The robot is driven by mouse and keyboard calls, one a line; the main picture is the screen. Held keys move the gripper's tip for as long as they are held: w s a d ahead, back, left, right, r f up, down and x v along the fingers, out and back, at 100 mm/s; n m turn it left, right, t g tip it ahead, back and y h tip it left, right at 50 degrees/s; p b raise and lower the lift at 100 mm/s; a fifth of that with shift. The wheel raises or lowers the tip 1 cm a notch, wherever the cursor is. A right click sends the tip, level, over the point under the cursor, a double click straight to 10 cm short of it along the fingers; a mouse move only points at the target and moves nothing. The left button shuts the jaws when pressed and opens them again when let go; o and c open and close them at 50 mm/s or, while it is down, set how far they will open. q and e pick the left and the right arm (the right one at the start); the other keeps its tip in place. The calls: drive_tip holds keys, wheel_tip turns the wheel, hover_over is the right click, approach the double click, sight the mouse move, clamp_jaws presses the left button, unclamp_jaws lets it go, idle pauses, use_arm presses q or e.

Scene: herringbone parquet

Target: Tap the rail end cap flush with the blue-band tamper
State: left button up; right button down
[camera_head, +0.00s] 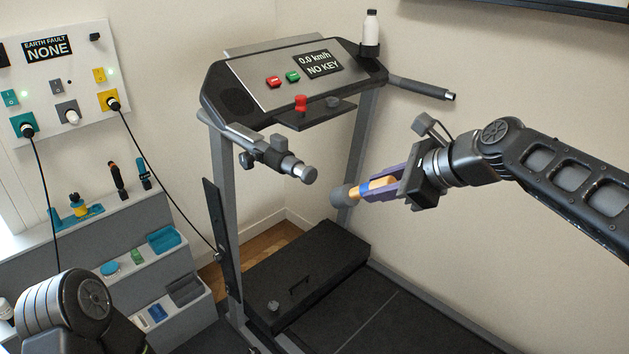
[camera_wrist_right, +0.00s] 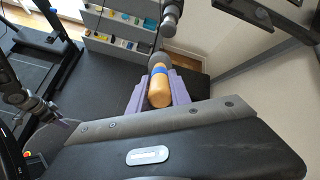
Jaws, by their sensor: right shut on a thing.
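My right gripper (camera_head: 378,185) is shut on the blue-band tamper, which has an orange-tan handle, a blue band and a round grey head (camera_head: 344,196). The tamper also shows in the right wrist view (camera_wrist_right: 158,88), between the purple fingers, its head pointing away. The rail end cap (camera_head: 306,174) is a grey knob on the end of the treadmill's left handrail (camera_head: 262,150); it also shows in the right wrist view (camera_wrist_right: 169,22). In the head view a gap separates tamper head and cap. How far the cap stands out is unclear. My left gripper (camera_wrist_right: 58,122) shows only partly, in the wrist view.
The treadmill console (camera_head: 290,80) reads "NO KEY" and holds a white bottle (camera_head: 371,27). The other handrail (camera_head: 422,89) reaches right. A stepped grey shelf (camera_head: 140,220) with small items stands at left, below a wall panel (camera_head: 60,90) with hanging cables.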

drive_tip(key=shift+r, duration=0.1)
drive_tip(key=v, duration=0.3)
drive_tip(key=p+v, duration=0.1)
drive_tip(key=v, duration=0.1)
drive_tip(key=shift+s+d, duration=0.35)
drive_tip(key=shift+s, duration=0.05)
